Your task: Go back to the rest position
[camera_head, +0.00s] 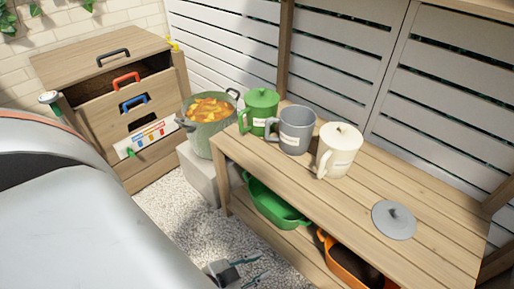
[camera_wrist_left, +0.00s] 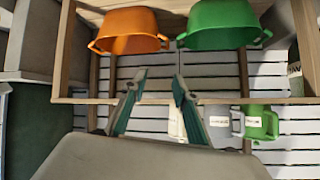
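My left gripper (camera_head: 262,268) is low at the bottom of the head view, above the gravel in front of the wooden bench (camera_head: 437,232). In the left wrist view its two teal fingers (camera_wrist_left: 159,78) are spread apart with nothing between them. My right gripper is in neither view. A large pale grey, curved surface at the left of the head view hides part of the ground.
On the bench stand a green lidded mug (camera_head: 262,104), a grey open mug (camera_head: 297,130), a white lidded mug (camera_head: 341,150) and a grey lid (camera_head: 394,221). Green (camera_head: 268,204) and orange tubs (camera_head: 345,262) sit below. A pot (camera_head: 208,125) and drawer cabinet (camera_head: 90,60) stand left.

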